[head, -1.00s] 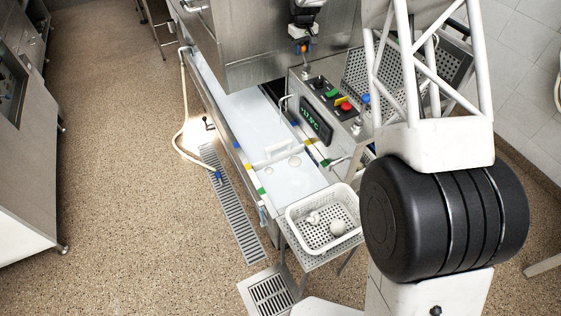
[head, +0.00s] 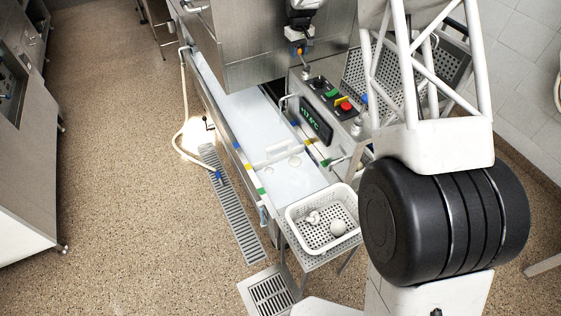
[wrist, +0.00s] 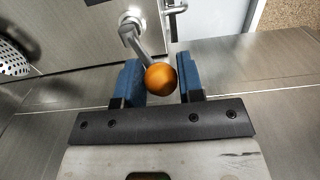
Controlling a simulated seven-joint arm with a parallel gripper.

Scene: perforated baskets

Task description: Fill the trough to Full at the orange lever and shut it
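The orange lever's round knob (wrist: 161,79) sits between the two blue fingers of my gripper (wrist: 162,82) in the wrist view. The lever's bent metal arm runs up to a round mount on the steel panel. In the head view the knob (head: 299,51) shows small below my gripper (head: 300,40) at the top. The trough (head: 245,105) is long, with a pale, smooth inside; its liquid level is hard to read. Coloured marks line its edges.
A control box (head: 325,110) with a green display and a red button stands right of the trough. A white perforated basket (head: 293,222) holding pale items stands at the near end. A hose (head: 184,95) hangs at the left, by a floor drain (head: 233,200).

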